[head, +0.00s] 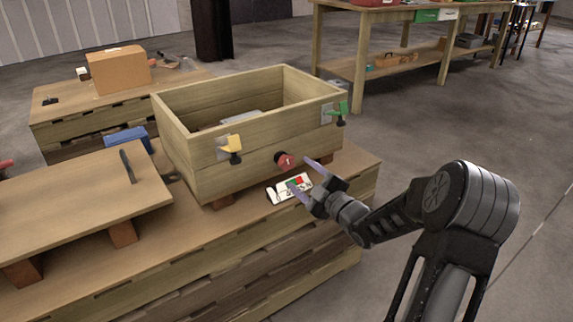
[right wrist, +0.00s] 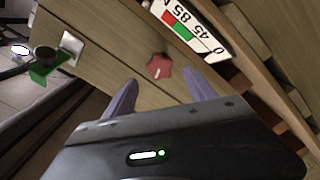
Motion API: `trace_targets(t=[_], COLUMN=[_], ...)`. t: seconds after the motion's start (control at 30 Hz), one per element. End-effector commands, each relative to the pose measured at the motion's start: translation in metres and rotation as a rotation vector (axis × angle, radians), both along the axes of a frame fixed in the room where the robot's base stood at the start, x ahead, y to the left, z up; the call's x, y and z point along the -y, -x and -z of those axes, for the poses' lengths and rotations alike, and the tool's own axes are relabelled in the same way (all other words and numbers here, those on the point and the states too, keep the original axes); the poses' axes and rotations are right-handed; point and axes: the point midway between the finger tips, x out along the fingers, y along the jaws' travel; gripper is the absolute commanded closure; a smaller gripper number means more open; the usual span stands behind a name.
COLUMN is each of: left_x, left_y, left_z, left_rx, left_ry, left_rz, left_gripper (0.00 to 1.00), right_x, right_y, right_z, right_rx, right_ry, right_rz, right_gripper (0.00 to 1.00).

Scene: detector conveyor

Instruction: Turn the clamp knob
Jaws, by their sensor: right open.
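The red clamp knob (head: 284,160) sits on the front wall of a wooden crate (head: 215,180). In the right wrist view the red knob (right wrist: 159,67) shows a pale line on its face. My right gripper (head: 313,174) is open and empty, just in front of and slightly right of the knob. In the right wrist view its two purple fingers (right wrist: 158,88) are spread, with the knob between and beyond their tips; I see no contact. A white dial card (head: 290,188) with green and red patches lies below the knob. My left gripper does not show.
A yellow latch (head: 231,145) and a green latch (head: 336,110) flank the knob on the crate. A raised board (head: 80,198) stands at the left, with a dark handle-like piece (head: 128,167). The floor at the right is clear.

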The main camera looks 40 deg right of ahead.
Motion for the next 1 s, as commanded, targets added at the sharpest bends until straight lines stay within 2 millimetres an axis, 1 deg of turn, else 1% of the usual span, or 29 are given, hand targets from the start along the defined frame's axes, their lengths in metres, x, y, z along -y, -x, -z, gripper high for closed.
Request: trace_targets(t=[0.13,0.23,0.5,0.63,0.77,1.0], left_x=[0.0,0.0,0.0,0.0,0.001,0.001], left_y=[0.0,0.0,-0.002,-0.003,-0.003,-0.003], left_z=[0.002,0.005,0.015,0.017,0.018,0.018], left_rx=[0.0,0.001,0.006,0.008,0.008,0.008], left_ry=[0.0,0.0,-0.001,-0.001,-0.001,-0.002], left_rz=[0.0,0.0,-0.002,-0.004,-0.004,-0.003], left_gripper=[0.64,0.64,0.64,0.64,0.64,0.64], right_x=[0.0,0.0,0.001,0.001,0.001,0.001], right_y=[-0.006,-0.016,-0.057,-0.072,-0.078,-0.078], right_z=[0.001,0.001,0.002,0.001,0.0,0.0], right_rx=[0.0,0.001,0.003,0.002,0.001,0.001], right_ry=[-0.002,-0.001,-0.002,-0.002,-0.003,-0.003], right_rz=[-0.001,-0.002,0.0,-0.001,0.001,0.001], right_gripper=[0.35,0.35,0.35,0.35,0.35,0.36])
